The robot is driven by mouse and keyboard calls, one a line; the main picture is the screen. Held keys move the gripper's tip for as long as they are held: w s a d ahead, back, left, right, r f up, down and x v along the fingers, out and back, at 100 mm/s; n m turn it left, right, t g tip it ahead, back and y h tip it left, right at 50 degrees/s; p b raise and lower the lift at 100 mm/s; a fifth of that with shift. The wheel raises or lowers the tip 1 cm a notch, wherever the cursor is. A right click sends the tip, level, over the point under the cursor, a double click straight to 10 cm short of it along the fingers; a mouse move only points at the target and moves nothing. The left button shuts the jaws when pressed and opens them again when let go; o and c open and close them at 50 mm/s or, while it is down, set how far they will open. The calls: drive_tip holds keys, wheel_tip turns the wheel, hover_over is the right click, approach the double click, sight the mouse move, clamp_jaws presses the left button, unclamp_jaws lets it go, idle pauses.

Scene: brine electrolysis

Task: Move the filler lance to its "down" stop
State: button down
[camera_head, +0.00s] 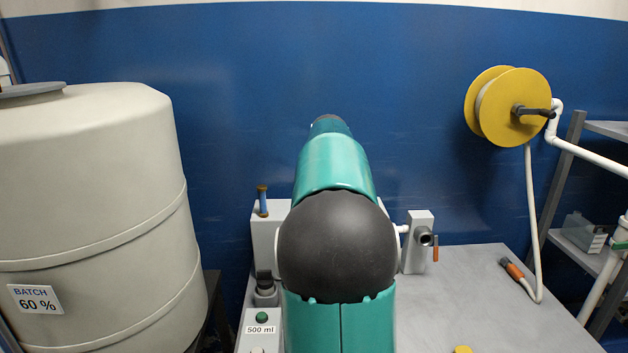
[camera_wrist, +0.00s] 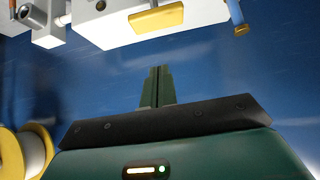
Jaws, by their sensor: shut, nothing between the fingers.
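My gripper (camera_wrist: 158,72) shows in the wrist view, its two green fingers together and empty. It is apart from the white housing at the top of that view. A yellow block (camera_wrist: 155,19) sits on this housing, above the fingertips in the picture. A blue upright part with a brownish end (camera_wrist: 237,14) is at the upper right; it also shows in the head view (camera_head: 262,203), at the housing's left. I cannot tell which part is the filler lance. In the head view my arm hides my gripper and the middle of the housing.
A large beige tank (camera_head: 95,215) stands on the left. A grey bench (camera_head: 455,290) is mostly clear on the right. A white post with a dark outlet (camera_head: 417,240) stands right of my arm. A yellow hose reel (camera_head: 515,107) hangs on the blue wall, its white hose dropping to the bench.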

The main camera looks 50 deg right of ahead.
drive_tip(key=x, duration=0.8)
drive_tip(key=shift+f, duration=0.2)
wheel_tip(320, 180, down, 2)
drive_tip(key=shift+f, duration=0.9)
